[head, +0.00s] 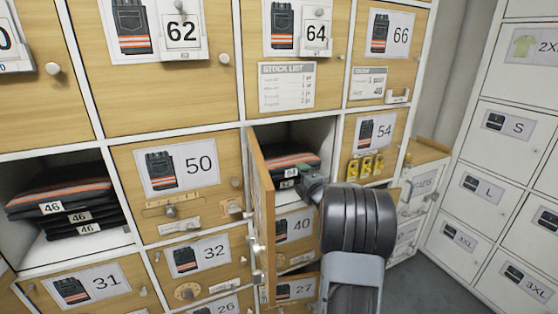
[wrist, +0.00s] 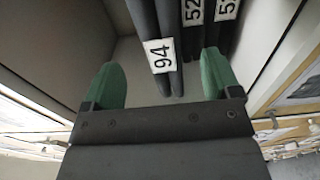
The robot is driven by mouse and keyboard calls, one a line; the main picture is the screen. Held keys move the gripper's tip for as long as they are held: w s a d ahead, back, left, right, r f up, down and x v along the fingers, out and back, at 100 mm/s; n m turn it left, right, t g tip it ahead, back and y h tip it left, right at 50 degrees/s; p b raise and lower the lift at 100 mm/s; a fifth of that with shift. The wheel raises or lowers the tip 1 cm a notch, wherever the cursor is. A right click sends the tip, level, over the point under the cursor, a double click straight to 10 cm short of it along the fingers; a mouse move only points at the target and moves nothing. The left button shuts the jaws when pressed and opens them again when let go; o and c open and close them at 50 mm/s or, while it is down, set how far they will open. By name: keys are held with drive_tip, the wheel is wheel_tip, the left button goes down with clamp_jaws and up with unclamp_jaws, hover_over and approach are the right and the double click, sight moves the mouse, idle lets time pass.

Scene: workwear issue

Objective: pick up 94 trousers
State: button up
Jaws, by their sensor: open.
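The 94 trousers are a dark folded pair with a white 94 tag (wrist: 159,56), at the left side of a row of dark folded edges in the wrist view. In the head view, a folded dark stack with an orange stripe (head: 290,160) lies in an open compartment behind a swung-out door (head: 262,215); its small tag is hard to read. My gripper (wrist: 160,80) is open, its green fingers apart on either side of the 94 trousers' near edge. Whether either finger touches cloth cannot be told. In the head view my arm's end hides part of the compartment.
More tagged trousers, one marked 52 (wrist: 194,12), sit right beside the 94 pair. The open door stands close to my arm's left. Compartment walls are near both sides. A left compartment holds a stack tagged 46 (head: 68,205). Grey floor (head: 430,285) is clear at the right.

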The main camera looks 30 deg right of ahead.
sight(280, 158)
drive_tip(key=shift+w+d, duration=0.2)
drive_tip(key=shift+w, duration=1.25)
drive_tip(key=shift+w+d, duration=0.25)
drive_tip(key=shift+w, duration=1.2)
drive_tip(key=shift+w+d, duration=0.2)
drive_tip(key=shift+w, duration=1.25)
drive_tip(key=shift+c, duration=0.4)
drive_tip(key=c, duration=1.3)
drive_tip(key=shift+r, duration=0.2)
drive_tip(key=shift+c, duration=0.3)
